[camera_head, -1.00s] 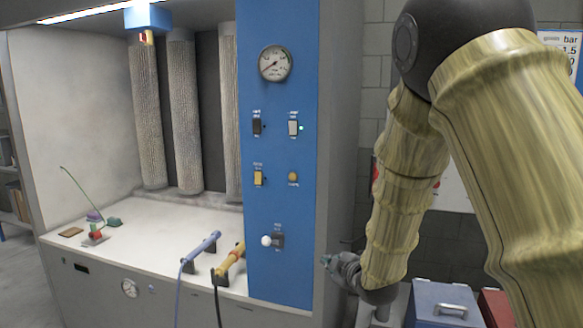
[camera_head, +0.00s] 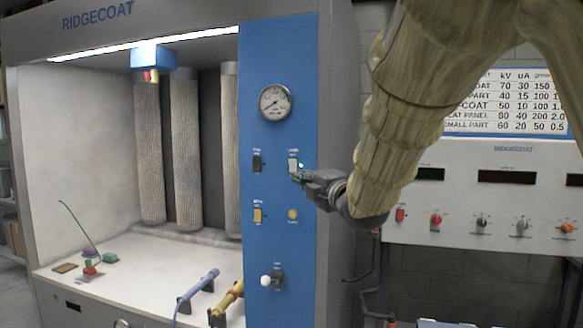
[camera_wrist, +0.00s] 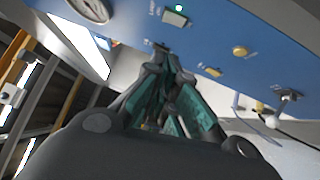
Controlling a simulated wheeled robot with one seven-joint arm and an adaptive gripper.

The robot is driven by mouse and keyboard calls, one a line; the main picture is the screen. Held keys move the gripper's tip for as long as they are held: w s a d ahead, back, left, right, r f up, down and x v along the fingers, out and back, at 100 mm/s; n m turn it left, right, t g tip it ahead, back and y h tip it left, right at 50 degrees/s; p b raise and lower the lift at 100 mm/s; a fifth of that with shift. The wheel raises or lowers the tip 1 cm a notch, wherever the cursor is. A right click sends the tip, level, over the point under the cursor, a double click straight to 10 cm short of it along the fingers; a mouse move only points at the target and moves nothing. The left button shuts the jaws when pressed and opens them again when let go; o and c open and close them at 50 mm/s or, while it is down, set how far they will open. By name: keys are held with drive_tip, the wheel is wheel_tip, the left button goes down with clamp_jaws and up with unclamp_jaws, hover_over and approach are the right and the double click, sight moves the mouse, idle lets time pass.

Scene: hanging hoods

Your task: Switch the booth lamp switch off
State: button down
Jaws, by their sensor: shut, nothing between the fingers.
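The lamp switch (camera_head: 293,162) is a pale rocker at the upper right of the booth's blue panel, with a small lit green light beside it. Its label is small and only partly readable. In the wrist view the pale switch (camera_wrist: 174,18) shows at the top, with the green light above it. My gripper (camera_head: 298,178) is shut and empty, its tip just below the pale switch in the head view. In the wrist view my fingertips (camera_wrist: 162,62) overlap the area by the dark switch (camera_wrist: 160,47). Contact cannot be told. The booth's strip light is lit.
The blue panel (camera_head: 270,60) also carries a gauge (camera_head: 275,102), a dark switch (camera_head: 257,161), a yellow switch (camera_head: 258,215), a round yellow light (camera_head: 292,214) and a white-knobbed lever (camera_head: 268,281). A control cabinet (camera_head: 480,210) stands to the right.

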drive_tip(key=p, duration=0.7)
approach(292, 165)
drive_tip(key=w+a, duration=0.1)
drive_tip(key=w+a+r, duration=0.1)
drive_tip(key=a, duration=0.1)
drive_tip(key=w+a, duration=0.1)
drive_tip(key=a, duration=0.1)
drive_tip(key=shift+w+a+r, duration=0.15)
drive_tip(key=shift+w, duration=0.1)
drive_tip(key=shift+w+d, duration=0.3)
drive_tip(key=shift+w, duration=0.4)
drive_tip(key=shift+d, duration=0.1)
